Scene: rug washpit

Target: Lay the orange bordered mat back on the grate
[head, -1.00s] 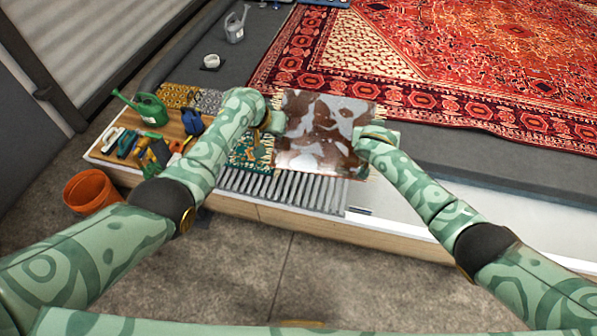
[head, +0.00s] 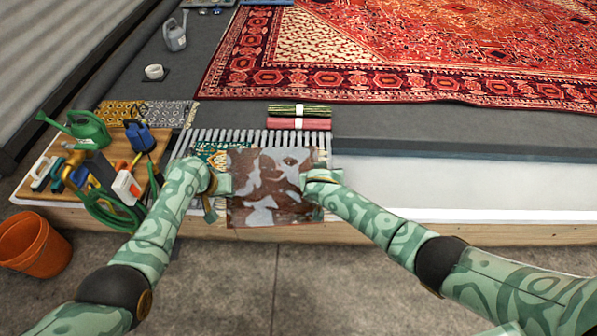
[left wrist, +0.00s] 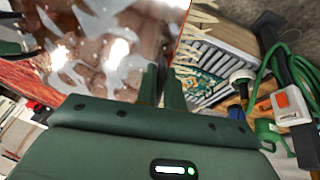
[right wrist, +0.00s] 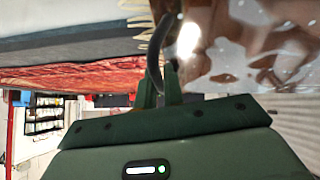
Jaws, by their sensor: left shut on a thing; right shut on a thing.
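A mat with glossy brown and pale grey patches (head: 270,190) is held between my two grippers, spread fairly flat. Its left wrist view (left wrist: 110,45) shows wet-looking shine and a thin orange-red edge. My left gripper (head: 222,184) is shut on its left edge, my right gripper (head: 312,183) on its right edge. The slatted grey grate (head: 240,137) shows behind the mat; the mat hides its front part. In the head view the mat's near edge overlaps the wooden front edge. I cannot tell whether it touches the grate.
A teal patterned mat (head: 210,151) lies on the grate, partly covered. Red (head: 290,124) and green (head: 290,110) rolls lie behind. A wooden board (head: 70,193) with a green watering can (head: 87,130), hose and tools stands left. An orange bucket (head: 33,245) is on the floor. White surface right is clear.

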